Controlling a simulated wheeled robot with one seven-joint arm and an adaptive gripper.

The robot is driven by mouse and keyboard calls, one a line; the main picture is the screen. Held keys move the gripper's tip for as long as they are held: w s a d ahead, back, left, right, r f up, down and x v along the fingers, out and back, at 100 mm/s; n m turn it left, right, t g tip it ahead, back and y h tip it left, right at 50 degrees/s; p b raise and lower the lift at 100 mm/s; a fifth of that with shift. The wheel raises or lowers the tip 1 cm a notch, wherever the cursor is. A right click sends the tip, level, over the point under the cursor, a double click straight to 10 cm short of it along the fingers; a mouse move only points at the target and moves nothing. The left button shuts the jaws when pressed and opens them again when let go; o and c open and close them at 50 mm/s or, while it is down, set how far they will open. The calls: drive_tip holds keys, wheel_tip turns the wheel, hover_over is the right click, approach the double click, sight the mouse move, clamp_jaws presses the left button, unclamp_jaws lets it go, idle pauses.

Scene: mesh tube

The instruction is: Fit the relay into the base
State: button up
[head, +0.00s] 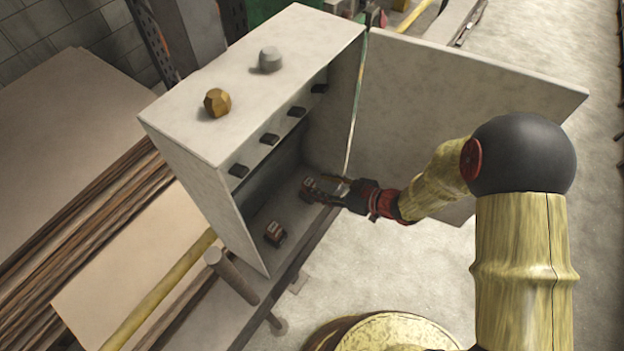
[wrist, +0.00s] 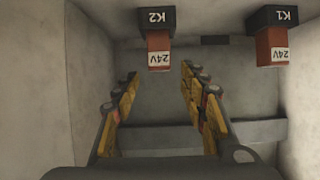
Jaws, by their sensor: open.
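Two relays with red bodies and white 24V labels show upside down in the wrist view, each against a black base. The K2 relay (wrist: 158,42) meets the K2 base (wrist: 156,17) ahead of my gripper. The K1 relay (wrist: 271,48) meets the K1 base (wrist: 272,17) at the right. I cannot tell how deeply either sits. In the head view the K1 relay (head: 275,232) stands on the cabinet floor. My gripper (wrist: 160,76) is open and empty, its tips spread either side of the K2 relay's line. In the head view my gripper (head: 322,190) partly hides K2.
The grey cabinet (head: 205,160) has its door (head: 460,85) swung open behind my arm. Cabinet walls flank my gripper.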

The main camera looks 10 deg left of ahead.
drive_tip(key=p+v, duration=0.2)
drive_tip(key=v, duration=0.4)
drive_tip(key=shift+d, duration=0.3)
drive_tip(key=shift+s+r, duration=0.1)
